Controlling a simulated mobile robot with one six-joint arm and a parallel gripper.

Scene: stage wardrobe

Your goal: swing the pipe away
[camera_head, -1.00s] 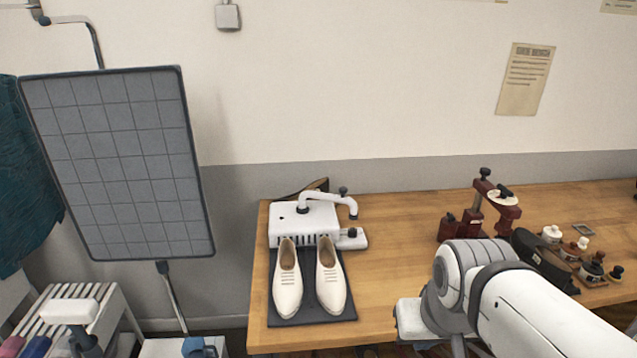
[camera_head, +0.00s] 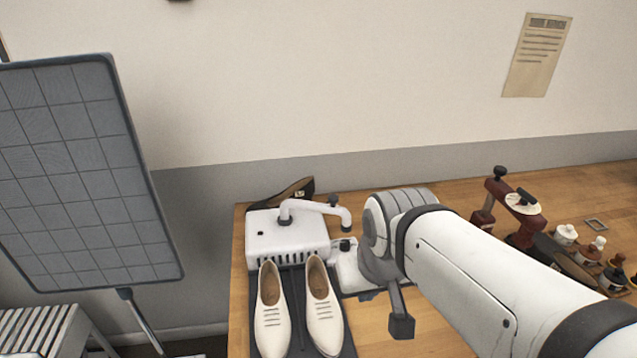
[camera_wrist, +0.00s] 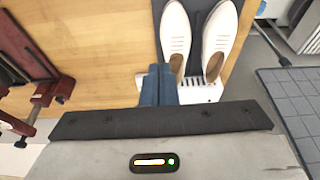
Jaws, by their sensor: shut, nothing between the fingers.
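The white pipe (camera_head: 312,207) rises from the top of a white box-shaped machine (camera_head: 262,236). It reaches to the right and bends down at a dark-tipped end, with a dark knob on top near the bend. My gripper's blue fingers show shut and empty in the wrist view (camera_wrist: 158,85), in front of part of the machine (camera_wrist: 205,92). In the head view my arm hides most of the gripper, just right of the pipe's end. The pipe is not visible in the wrist view, and I see no contact with it.
White shoes (camera_head: 271,311) stand on a dark mat in front of the machine. A dark shoe (camera_head: 290,194) lies behind it. A red clamp stand (camera_head: 512,207) and small bottles (camera_head: 590,249) stand to the right. A grey grid panel (camera_head: 75,170) is at left.

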